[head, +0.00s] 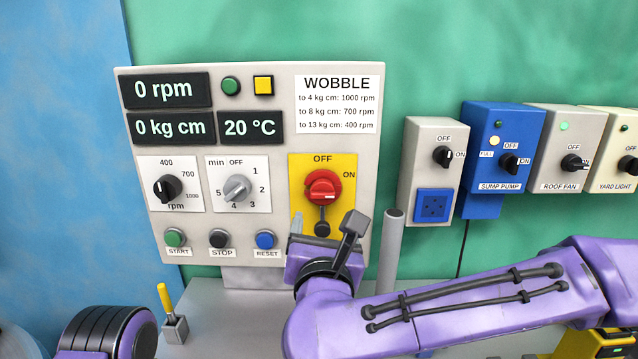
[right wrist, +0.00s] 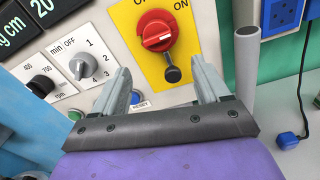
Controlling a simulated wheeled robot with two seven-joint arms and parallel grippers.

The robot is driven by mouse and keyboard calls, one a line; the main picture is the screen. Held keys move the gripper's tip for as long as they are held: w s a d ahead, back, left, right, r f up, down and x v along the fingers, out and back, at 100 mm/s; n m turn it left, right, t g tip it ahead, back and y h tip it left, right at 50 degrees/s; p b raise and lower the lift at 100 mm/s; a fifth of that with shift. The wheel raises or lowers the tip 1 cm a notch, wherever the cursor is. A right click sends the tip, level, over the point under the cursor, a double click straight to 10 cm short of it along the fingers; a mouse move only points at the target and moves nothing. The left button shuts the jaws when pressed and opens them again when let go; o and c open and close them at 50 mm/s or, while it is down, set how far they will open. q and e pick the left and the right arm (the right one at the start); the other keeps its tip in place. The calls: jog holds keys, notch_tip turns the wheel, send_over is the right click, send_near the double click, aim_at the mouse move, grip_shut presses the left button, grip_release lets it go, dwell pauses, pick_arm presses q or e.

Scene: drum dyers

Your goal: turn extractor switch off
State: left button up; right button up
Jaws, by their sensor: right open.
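A red rotary switch (head: 323,187) sits on a yellow plate (head: 345,165) at the right of the grey control panel. OFF is printed above it and ON to its upper right. Its white mark is on the right side of the knob, towards the ON side rather than up at OFF; it also shows in the right wrist view (right wrist: 157,31). A black piece hangs just below the knob. My right gripper (head: 326,224) is open and empty, below and in front of the switch. Its two fingers (right wrist: 160,68) are spread, apart from the knob. My left gripper is not seen.
The panel (head: 220,215) also has an rpm dial (head: 167,188), a minutes dial (head: 236,188) and START, STOP and RESET buttons. A grey post (head: 391,250) stands close right of my gripper. Switch boxes, including a blue sump pump box (head: 500,150), line the wall at right.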

aim_at(323, 195)
jog(key=shift+m, duration=0.4)
jog(key=w+p, duration=0.1)
jog(key=w, duration=0.2)
jog(key=w+r+p, duration=0.1)
jog(key=w+p, duration=0.1)
jog(key=w, duration=0.1)
jog(key=w+p, duration=0.1)
jog(key=w, duration=0.2)
jog(key=shift+w+r, duration=0.25)
jog(key=shift+w, duration=0.15)
jog(key=shift+w+f+p, duration=0.1)
jog(key=shift+w+p, duration=0.2)
jog(key=shift+s+d, duration=0.1)
jog(key=c, duration=1)
